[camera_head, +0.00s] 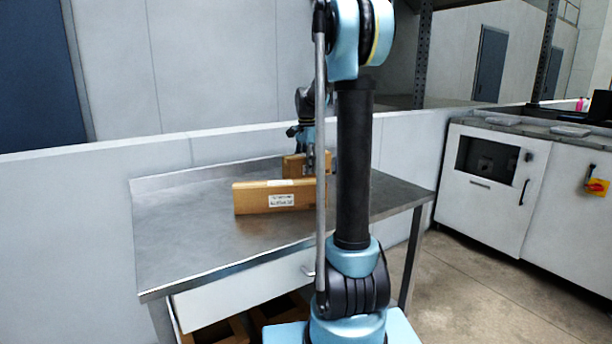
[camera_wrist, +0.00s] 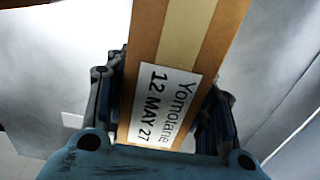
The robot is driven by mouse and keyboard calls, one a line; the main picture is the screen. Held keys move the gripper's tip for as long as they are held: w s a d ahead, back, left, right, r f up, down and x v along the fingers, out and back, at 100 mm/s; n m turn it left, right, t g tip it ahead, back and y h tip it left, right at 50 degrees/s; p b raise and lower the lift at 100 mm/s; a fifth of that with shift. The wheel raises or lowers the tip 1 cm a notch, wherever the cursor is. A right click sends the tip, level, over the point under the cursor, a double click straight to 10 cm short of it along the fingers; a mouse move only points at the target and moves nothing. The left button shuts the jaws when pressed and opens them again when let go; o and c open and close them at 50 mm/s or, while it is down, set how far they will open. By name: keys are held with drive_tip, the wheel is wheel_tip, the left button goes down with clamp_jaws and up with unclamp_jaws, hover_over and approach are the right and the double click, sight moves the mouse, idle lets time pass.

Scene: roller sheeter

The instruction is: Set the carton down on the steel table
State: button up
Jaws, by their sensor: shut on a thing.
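My gripper (camera_head: 309,158) is shut on a brown carton (camera_head: 293,166) over the back part of the steel table (camera_head: 180,230). In the wrist view the held carton (camera_wrist: 205,45) stands between both fingers, with a tan tape strip and a white printed label (camera_wrist: 160,103). My arm hides part of this carton in the head view. I cannot tell whether its underside touches the table. A second brown carton (camera_head: 255,201) with a white label is in front of it, on the tabletop.
The table's left side and front are clear. A low pale wall (camera_head: 70,195) runs behind the table. Open brown boxes (camera_head: 215,333) show under it. White cabinets (camera_head: 487,190) stand at the right, past a strip of bare floor (camera_head: 465,265).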

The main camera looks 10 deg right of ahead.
drive_tip(key=shift+f, duration=1.7)
drive_tip(key=shift+d, duration=0.1)
drive_tip(key=o, duration=1.3)
drive_tip(key=shift+s, duration=0.1)
wheel_tip(320, 180, up, 12)
drive_tip(key=shift+r, duration=0.1)
